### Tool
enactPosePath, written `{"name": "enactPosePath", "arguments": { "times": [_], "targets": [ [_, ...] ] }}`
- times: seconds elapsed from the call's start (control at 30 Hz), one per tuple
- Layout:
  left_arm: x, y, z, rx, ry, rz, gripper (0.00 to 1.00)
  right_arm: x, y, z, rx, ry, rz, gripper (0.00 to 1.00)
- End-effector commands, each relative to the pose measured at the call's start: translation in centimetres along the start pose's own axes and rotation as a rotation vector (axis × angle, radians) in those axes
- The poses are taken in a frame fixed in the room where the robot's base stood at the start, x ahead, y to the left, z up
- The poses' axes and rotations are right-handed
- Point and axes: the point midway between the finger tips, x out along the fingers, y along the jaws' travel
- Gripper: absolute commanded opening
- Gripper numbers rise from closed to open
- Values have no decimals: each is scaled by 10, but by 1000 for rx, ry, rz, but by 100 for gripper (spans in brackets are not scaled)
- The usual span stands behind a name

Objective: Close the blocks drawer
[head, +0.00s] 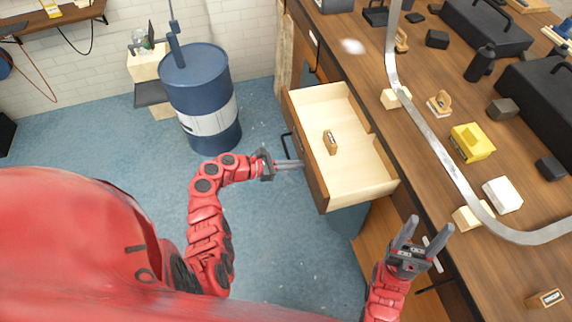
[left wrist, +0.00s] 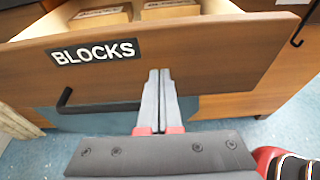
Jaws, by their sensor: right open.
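The blocks drawer (head: 320,180) stands pulled out from the workbench, with a small wooden block (head: 330,142) visible inside in the head view. Its brown wooden front with the BLOCKS label (left wrist: 95,51) fills the left wrist view. The black bar handle (left wrist: 66,97) is left of my left gripper (left wrist: 159,72) there. My left gripper, also seen in the head view (head: 300,163), has its fingers together and empty, tips at the drawer front; contact is not clear. My right gripper (head: 428,228) is open and empty by the workbench's front edge.
The workbench (head: 400,140) carries a curved metal strip (head: 445,160), a yellow block-shaped object (head: 470,142), a white box (head: 502,194) and black cases (head: 485,28). A blue barrel (head: 200,95) stands left of the drawer. The blue floor between them is clear.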

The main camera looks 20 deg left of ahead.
Motion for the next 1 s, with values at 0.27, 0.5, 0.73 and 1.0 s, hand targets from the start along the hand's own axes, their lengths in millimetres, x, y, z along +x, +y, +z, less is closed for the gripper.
{"name": "enactPosePath", "arguments": {
  "times": [0.27, 0.5, 0.73, 1.0],
  "targets": [
    [71, -2, 25, 0, -2, -8, 0, 15, 1, -3, 0, 0, 0, 59],
    [135, -1, 39, 2, 0, -6, 0, 1, 0, 0, 0, 0, 0, 59],
    [186, -1, 51, 2, 0, -4, 0, -28, -1, 5, 0, 0, 0, 59],
    [222, -2, 66, 3, 1, -4, 0, -52, -3, 9, 0, 0, 0, 59]
  ]
}}
